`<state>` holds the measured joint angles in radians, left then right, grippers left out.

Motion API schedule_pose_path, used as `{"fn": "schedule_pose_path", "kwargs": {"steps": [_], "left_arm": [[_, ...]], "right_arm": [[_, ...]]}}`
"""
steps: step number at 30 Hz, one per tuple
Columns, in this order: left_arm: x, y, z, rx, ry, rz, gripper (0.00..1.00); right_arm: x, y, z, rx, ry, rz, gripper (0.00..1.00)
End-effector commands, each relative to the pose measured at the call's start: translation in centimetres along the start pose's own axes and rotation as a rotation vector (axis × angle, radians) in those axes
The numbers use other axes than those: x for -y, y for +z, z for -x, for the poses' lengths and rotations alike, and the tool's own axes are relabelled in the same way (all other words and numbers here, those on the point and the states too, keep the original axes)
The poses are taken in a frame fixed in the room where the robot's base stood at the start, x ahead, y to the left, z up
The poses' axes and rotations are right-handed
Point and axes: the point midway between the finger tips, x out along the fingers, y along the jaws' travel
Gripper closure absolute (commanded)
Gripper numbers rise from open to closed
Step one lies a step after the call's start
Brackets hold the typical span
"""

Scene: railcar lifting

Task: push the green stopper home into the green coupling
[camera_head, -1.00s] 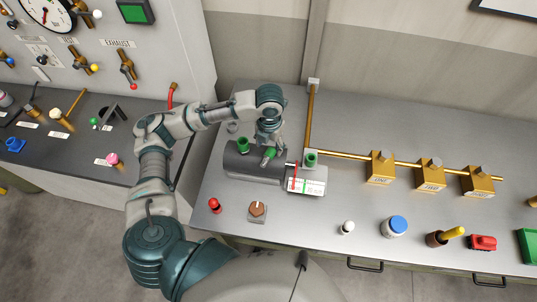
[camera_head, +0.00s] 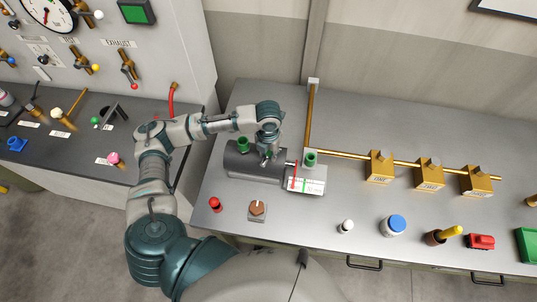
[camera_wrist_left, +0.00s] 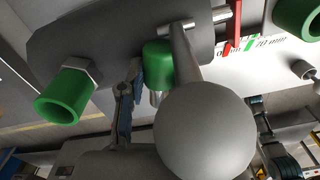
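A green coupling (camera_head: 243,145) stands up from the dark grey cylinder (camera_head: 240,170) on the bench; in the left wrist view its open tube (camera_wrist_left: 65,95) is at left, on a hex base. A second green cylinder (camera_wrist_left: 159,62), apparently the stopper, sits further right against the grey body; in the head view it is nearly hidden under my left gripper (camera_head: 267,147). A dark finger-like part with blue (camera_wrist_left: 125,105) is just left of it. A grey ball on a rod (camera_wrist_left: 205,130) blocks the view to its right, so finger opening and contact are unclear. My right gripper is out of view.
A red pointer (camera_head: 295,175) stands at a scale plate, beside another green fitting (camera_head: 310,159). Brass blocks (camera_head: 380,168) on a pipe stand further right. A red knob (camera_head: 215,204) and brown hex piece (camera_head: 257,208) lie in front.

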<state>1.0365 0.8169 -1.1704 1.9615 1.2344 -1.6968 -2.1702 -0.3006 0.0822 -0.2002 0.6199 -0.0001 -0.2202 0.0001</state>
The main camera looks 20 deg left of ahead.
Motion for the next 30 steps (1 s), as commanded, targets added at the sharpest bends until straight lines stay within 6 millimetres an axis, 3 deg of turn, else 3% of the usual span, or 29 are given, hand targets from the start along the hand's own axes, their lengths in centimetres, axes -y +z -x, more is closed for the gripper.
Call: {"fn": "schedule_pose_path", "kwargs": {"steps": [13, 21, 30], "left_arm": [[0.0, 0.1, 0.4, 0.001, -0.001, 0.0, 1.0], [0.0, 0.1, 3.5, 0.004, -0.001, 0.0, 1.0], [2.5, -6.3, 4.0, 0.001, -0.001, -0.006, 1.0]], "right_arm": [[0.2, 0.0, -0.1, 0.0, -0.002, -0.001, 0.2], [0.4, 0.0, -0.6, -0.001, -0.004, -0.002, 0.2], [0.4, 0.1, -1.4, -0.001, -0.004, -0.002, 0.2]]}}
